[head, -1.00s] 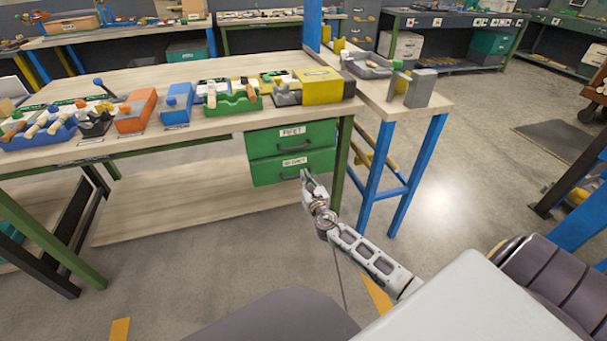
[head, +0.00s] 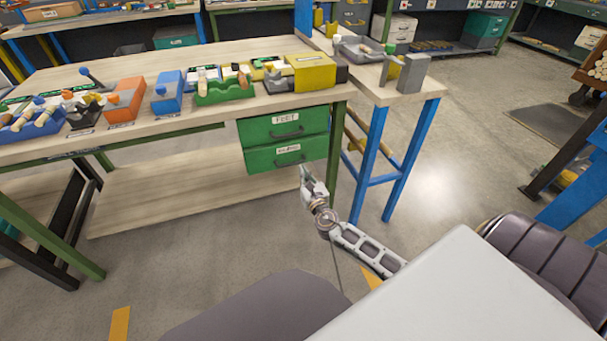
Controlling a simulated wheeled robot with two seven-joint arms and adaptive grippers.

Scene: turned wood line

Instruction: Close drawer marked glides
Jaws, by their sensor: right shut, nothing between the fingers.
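A green two-drawer unit hangs under the right end of the wooden workbench (head: 215,122). The upper drawer (head: 262,130) has a label that looks like FEET. The lower drawer (head: 262,160) has a smaller label that is too blurred to read surely. Each has a dark bar handle. Both fronts look nearly in line; I cannot tell whether the lower one stands slightly out. My right gripper (head: 305,172) is shut and empty at the lower drawer's bottom edge, right of its middle; whether it touches is unclear. My left gripper is not in view.
The bench top holds a yellow box (head: 316,71), a green tray (head: 225,92), a blue box (head: 167,94) and an orange box (head: 125,102). A blue-legged side table (head: 371,165) stands close right of the drawers. The floor in front is clear.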

